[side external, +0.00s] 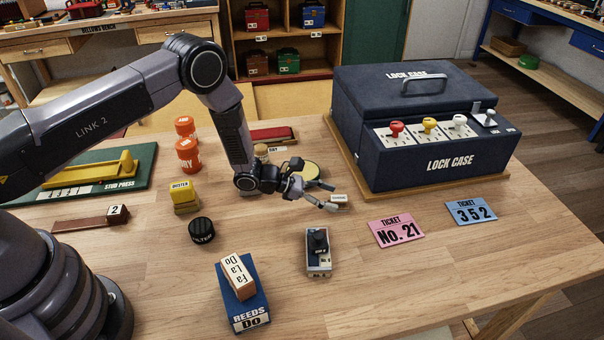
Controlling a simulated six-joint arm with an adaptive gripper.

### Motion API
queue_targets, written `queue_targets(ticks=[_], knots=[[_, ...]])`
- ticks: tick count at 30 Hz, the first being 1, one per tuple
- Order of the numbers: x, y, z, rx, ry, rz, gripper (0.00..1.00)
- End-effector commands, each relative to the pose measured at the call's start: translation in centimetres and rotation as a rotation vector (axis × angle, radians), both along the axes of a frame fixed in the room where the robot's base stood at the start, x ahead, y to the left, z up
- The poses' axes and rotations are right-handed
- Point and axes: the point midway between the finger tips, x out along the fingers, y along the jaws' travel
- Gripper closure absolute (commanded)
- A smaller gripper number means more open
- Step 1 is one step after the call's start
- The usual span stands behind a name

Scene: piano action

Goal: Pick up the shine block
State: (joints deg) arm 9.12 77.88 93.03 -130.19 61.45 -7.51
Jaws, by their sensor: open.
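My gripper (331,197) is open, low over the middle of the wooden table, with its fingers pointing right. A small block with a pale label (340,200) lies at its fingertips. The label is too small to read, so I cannot tell for sure that this is the shine block. I cannot tell whether the fingers touch the block or are around it. No other block in view has a readable shine label.
The dark lock case (424,138) stands behind and right of the gripper. A small device with a black knob (319,258) stands in front. Pink (396,232) and blue (470,212) tickets lie flat at right.

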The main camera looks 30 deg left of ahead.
Motion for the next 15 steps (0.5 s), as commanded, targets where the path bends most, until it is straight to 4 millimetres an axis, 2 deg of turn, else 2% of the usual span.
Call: queue_targets(ticks=[5,13,15], knots=[[1.2,-1.8,-0.9,0.000,0.000,-0.001,0.44],[1.4,-2.1,-1.0,0.001,0.001,0.000,0.44],[1.4,-2.1,-1.0,0.001,0.001,0.000,0.51]])
